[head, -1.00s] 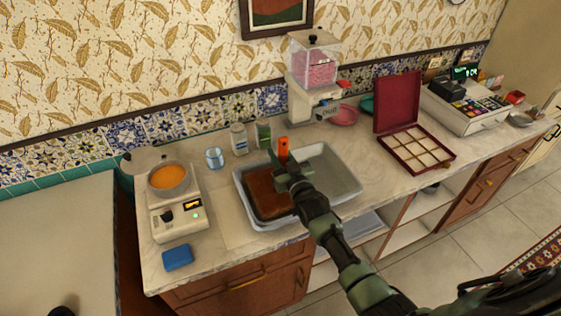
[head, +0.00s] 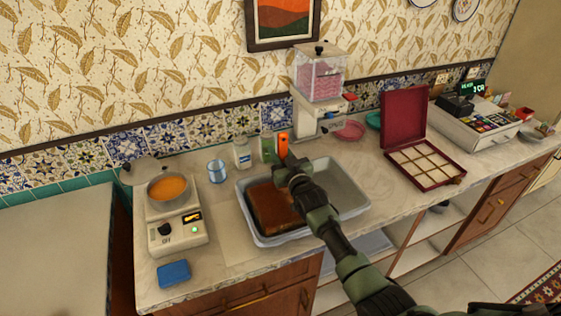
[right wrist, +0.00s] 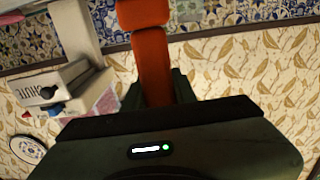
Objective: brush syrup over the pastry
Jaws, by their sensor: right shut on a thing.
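The pastry (head: 270,207) is a brown slab in the left part of a grey-blue tray (head: 352,207) on the counter. My right gripper (head: 286,163) is over the tray, at the pastry's back right. It is shut on an orange brush handle (head: 283,144) that stands up from the jaws. The handle also shows large in the right wrist view (right wrist: 152,60). The brush's bristles are hidden, so I cannot tell whether they touch the pastry. Orange syrup (head: 168,188) fills a pan on a white heater (head: 180,236) at the left. My left gripper is out of view.
A blue glass (head: 217,171), a white jar (head: 241,154) and a green jar (head: 267,147) stand behind the tray. A blue sponge (head: 174,273) lies at the front left. An open red box (head: 418,160) and a pink-filled dispenser (head: 319,85) stand to the right.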

